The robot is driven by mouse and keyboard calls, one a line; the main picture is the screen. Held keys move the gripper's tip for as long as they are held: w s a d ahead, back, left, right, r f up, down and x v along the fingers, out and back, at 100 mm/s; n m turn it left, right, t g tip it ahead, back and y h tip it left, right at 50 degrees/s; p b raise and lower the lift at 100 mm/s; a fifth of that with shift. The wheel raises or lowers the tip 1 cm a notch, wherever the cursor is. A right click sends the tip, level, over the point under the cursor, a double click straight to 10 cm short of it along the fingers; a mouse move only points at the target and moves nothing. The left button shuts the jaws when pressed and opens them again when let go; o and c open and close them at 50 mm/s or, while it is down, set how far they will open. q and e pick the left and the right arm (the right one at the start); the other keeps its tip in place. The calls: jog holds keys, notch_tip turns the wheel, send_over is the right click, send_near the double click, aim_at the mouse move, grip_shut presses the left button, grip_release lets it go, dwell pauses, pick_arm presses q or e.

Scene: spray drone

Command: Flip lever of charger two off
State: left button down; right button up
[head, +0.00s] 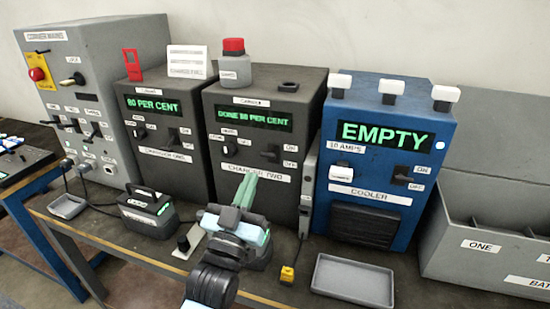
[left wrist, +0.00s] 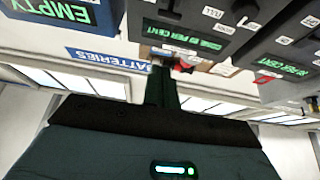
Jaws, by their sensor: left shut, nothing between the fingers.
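Charger two (head: 308,110) is a dark grey box with a green display that appears to read "DONE 80 PER CENT". Its small dark lever (head: 269,152) sits at the right of its front, beside ON and OFF labels. The lever's position is too small to tell. My left gripper (head: 249,180) is shut and empty, its greenish fingers pointing up before the "CHARGER TWO" label, below and left of the lever. In the left wrist view, charger two's display (left wrist: 184,36) shows upside down beyond the fingers (left wrist: 161,88). My right gripper is not in view.
Charger one (head: 160,85) stands left of charger two, and the blue cooler (head: 378,120) stands right. A battery (head: 149,212), a yellow-tagged item (head: 287,275) and a grey tray (head: 352,281) lie in front. A compartmented bin (head: 480,247) is at the right.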

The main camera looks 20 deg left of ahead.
aim_at(264, 155)
pick_arm(q)
jog(key=shift+s+a+r, duration=0.1)
jog(key=w, duration=0.3)
jog(key=w+r+p, duration=0.1)
jog(key=w, duration=0.5)
jog(key=shift+w+d+r, duration=0.2)
jog(key=shift+r, duration=0.1)
jog(key=shift+f, duration=0.45)
